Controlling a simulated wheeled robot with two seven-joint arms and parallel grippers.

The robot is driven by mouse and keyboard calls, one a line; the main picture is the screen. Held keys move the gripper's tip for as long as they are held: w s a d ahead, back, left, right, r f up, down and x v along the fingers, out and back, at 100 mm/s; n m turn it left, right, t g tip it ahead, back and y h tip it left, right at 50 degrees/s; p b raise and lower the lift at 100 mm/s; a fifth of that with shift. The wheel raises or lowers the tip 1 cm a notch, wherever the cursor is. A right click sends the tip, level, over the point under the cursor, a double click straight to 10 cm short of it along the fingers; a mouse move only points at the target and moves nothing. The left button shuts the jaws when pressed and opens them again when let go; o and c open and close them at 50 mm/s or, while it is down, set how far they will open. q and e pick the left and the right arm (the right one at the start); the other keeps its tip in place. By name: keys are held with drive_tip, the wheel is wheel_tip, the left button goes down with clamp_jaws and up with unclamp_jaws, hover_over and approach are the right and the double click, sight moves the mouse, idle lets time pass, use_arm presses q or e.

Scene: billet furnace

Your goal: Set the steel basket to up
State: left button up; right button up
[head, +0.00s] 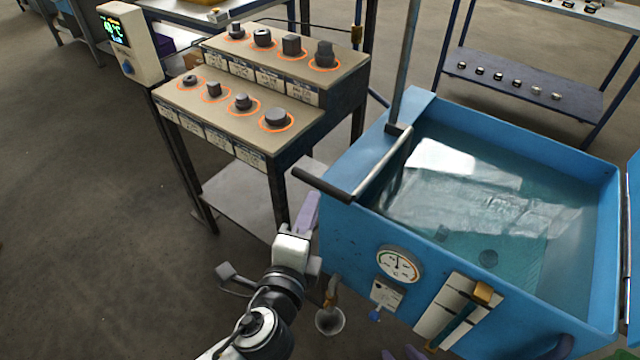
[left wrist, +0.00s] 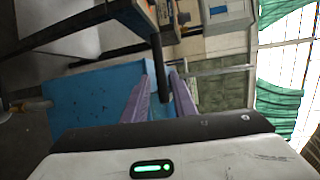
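The steel basket's lever has a black grip (head: 322,185) and a bare steel rod (head: 383,163), at the left rim of the blue tank (head: 340,235). The basket itself is not clear under the water (head: 540,215); only dark shapes show there. My left gripper (head: 308,208) is just below the grip. In the left wrist view its purple fingers (left wrist: 160,98) are apart, with the black grip (left wrist: 158,65) ahead, its end reaching toward the gap. Contact is not clear. Only purplish tips that look like my right gripper (head: 402,353) show at the bottom edge.
A stepped stand (head: 300,105) with several dark metal pieces is left of the tank. A digital display (head: 128,45) stands at its left. A dial gauge (head: 399,264) and a drain spout (head: 330,318) are on the tank front. A rear shelf (head: 530,90) holds small parts.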

sight(319, 188)
use_arm(q)
drive_tip(key=x, duration=0.9)
drive_tip(key=shift+w, duration=0.15)
drive_tip(key=shift+c, duration=0.3)
clamp_jaws()
